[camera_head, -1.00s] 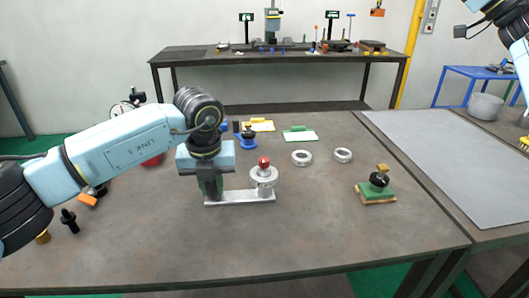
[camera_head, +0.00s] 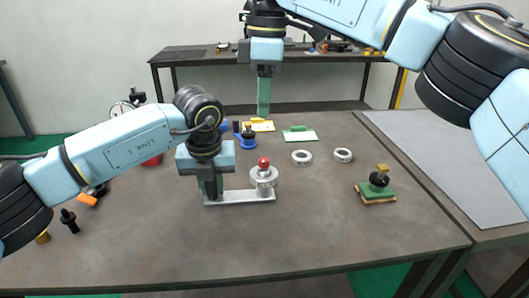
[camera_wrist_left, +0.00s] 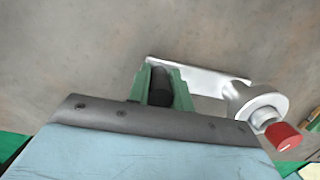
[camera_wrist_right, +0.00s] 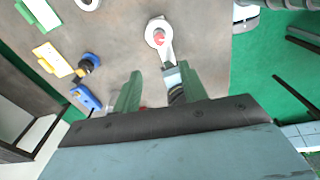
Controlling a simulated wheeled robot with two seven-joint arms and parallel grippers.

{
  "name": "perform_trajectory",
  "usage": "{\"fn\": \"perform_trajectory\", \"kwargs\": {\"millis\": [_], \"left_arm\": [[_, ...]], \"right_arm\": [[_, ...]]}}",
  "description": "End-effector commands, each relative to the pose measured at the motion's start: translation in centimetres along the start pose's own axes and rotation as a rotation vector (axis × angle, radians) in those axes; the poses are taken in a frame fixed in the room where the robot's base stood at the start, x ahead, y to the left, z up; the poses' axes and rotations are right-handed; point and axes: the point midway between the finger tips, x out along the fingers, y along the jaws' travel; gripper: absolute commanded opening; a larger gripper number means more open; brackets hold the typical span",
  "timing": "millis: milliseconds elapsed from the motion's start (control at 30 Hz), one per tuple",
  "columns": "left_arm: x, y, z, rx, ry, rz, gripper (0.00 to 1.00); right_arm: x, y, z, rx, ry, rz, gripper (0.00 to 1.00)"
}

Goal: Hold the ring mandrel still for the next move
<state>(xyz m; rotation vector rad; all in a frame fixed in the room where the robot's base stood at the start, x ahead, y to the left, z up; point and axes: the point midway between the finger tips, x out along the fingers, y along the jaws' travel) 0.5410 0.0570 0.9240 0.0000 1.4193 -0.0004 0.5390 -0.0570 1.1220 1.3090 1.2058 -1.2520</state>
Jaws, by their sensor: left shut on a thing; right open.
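The ring mandrel, which I take to be the silver fixture (camera_head: 264,180) with a round collar and red knob, stands upright on a flat silver bar (camera_head: 240,197) on the bench. It also shows in the left wrist view (camera_wrist_left: 262,105) and the right wrist view (camera_wrist_right: 156,30). My left gripper (camera_head: 210,192) is shut on a black upright grip (camera_wrist_left: 160,88) at the bar's left end; its green fingers flank it in the left wrist view. My right gripper (camera_head: 264,112) is open and empty, pointing down above and apart from the red knob.
Two loose silver rings (camera_head: 302,158) (camera_head: 343,155) lie right of the mandrel. A green block with a black knob (camera_head: 378,184) sits further right. A blue-based part (camera_head: 248,141) and yellow and green trays (camera_head: 300,135) lie behind.

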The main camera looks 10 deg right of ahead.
Motion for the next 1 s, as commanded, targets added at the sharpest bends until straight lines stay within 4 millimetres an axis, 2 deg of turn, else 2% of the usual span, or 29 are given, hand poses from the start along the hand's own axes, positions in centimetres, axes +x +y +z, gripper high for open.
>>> {"fn": "perform_trajectory", "kwargs": {"millis": [233, 500, 700, 833, 1000], "left_arm": [[0.3, 0.2, 0.0, -0.003, 0.002, 0.004, 0.00], [0.2, 0.2, 0.0, -0.003, 0.002, 0.004, 0.00], [0.2, 0.2, 0.0, -0.003, 0.002, 0.004, 0.00], [0.2, 0.2, 0.0, -0.003, 0.002, 0.004, 0.00], [0.2, 0.2, 0.0, -0.003, 0.002, 0.004, 0.00]], "right_arm": [[2.1, -0.1, 0.4, 0.021, -0.056, 0.009, 0.43], [7.5, -0.1, 0.7, 0.019, -0.053, 0.006, 0.43], [10.7, -0.1, 0.8, 0.019, -0.051, 0.007, 0.43], [11.8, 0.0, 0.8, 0.020, -0.050, 0.010, 0.43], [12.2, 0.0, 0.8, 0.020, -0.050, 0.009, 0.43]]}}
